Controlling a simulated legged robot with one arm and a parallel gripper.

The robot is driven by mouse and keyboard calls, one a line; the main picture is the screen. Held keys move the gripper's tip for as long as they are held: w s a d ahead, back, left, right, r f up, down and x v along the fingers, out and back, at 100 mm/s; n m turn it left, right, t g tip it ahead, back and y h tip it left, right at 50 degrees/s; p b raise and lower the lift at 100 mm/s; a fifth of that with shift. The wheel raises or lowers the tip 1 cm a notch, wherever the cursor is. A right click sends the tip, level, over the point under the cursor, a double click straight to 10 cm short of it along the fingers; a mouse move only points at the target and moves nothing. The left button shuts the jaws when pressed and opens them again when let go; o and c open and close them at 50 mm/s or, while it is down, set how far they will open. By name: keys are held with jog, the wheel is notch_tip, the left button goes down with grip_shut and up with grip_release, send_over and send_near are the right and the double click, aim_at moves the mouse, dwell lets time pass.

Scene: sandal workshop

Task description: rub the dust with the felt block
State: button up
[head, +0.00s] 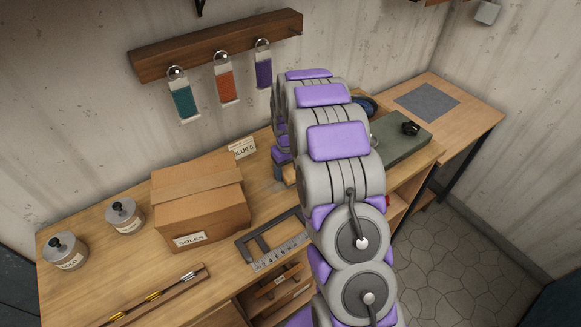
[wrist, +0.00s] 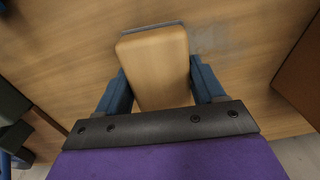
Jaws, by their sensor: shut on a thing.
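The felt block (wrist: 158,55) is a pale wooden block with a thin grey layer along its far edge in the wrist view. My gripper (wrist: 160,75) is shut on it, with one blue finger on each side. The block is over the wooden bench top; I cannot tell whether its felt touches the wood. The dust (wrist: 212,38) is a faint grey smear on the bench, just right of the block's far end. Part of it may be hidden under the block. In the head view my arm hides the dust and most of the gripper.
A cardboard box (head: 200,205) marked SOLES stands on the bench (head: 125,262), left of my arm. Two lidded jars (head: 124,217) stand farther left. A dark metal frame and ruler (head: 280,252) lie near the front edge. A green slab (head: 402,140) lies to the right.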

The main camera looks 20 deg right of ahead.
aim_at(261, 191)
jog(key=shift+a+f, duration=0.15)
jog(key=shift+a, duration=0.2)
jog(key=shift+d, duration=0.2)
jog(key=shift+s+a, duration=0.2)
jog(key=shift+a, duration=0.2)
jog(key=shift+s+a+p, duration=0.15)
jog(key=shift+a+p, duration=0.25)
jog(key=shift+a, duration=1.25)
jog(key=shift+s+a+p, duration=0.15)
jog(key=shift+s+a, duration=0.05)
jog(key=shift+a, duration=0.4)
jog(key=shift+s+a+p, duration=0.15)
jog(key=shift+s+a, duration=0.05)
jog(key=shift+a, duration=0.4)
jog(key=shift+s+a+p, duration=0.2)
jog(key=shift+a+p, duration=0.05)
jog(key=shift+a, duration=0.75)
jog(key=shift+s+a+p, duration=0.15)
jog(key=shift+a+p, duration=0.1)
jog(key=shift+a, duration=0.7)
jog(key=shift+d+f, duration=0.1)
